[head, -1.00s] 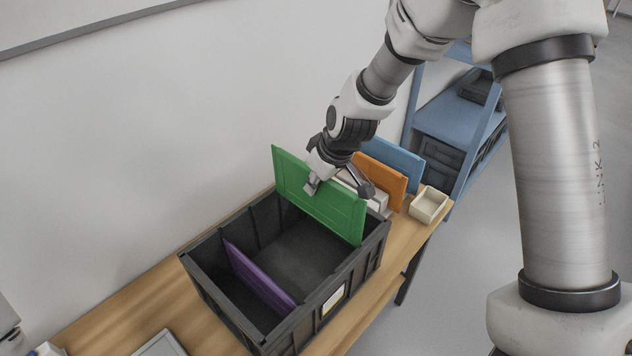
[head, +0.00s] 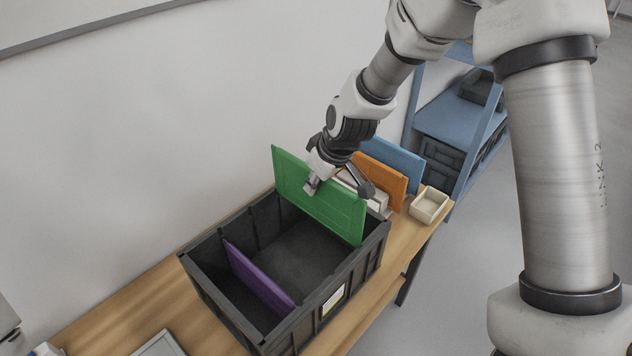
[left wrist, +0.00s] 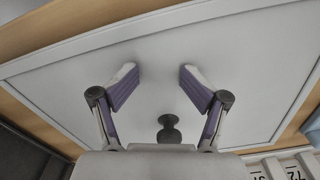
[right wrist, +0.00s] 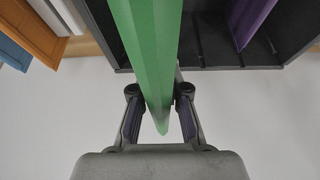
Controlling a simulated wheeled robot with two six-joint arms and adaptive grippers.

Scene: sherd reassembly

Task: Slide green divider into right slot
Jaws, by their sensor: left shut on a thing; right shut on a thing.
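The green divider (head: 312,195) stands on edge at the right end of the black crate (head: 215,290), with much of it above the rim. Its lower edge is partly hidden, so I cannot tell whether it sits in a slot. My right gripper (head: 312,187) is shut on its upper edge; the right wrist view shows the divider (right wrist: 148,45) between the fingers (right wrist: 158,100). A purple divider (head: 258,278) stands inside the crate toward the left.
An orange panel (head: 382,180) and a blue panel (head: 398,158) stand behind the crate's right end, near a small cream box (head: 429,204). The wooden table (head: 120,318) has bare room left of the crate. A blue shelf (head: 450,120) stands at the back right.

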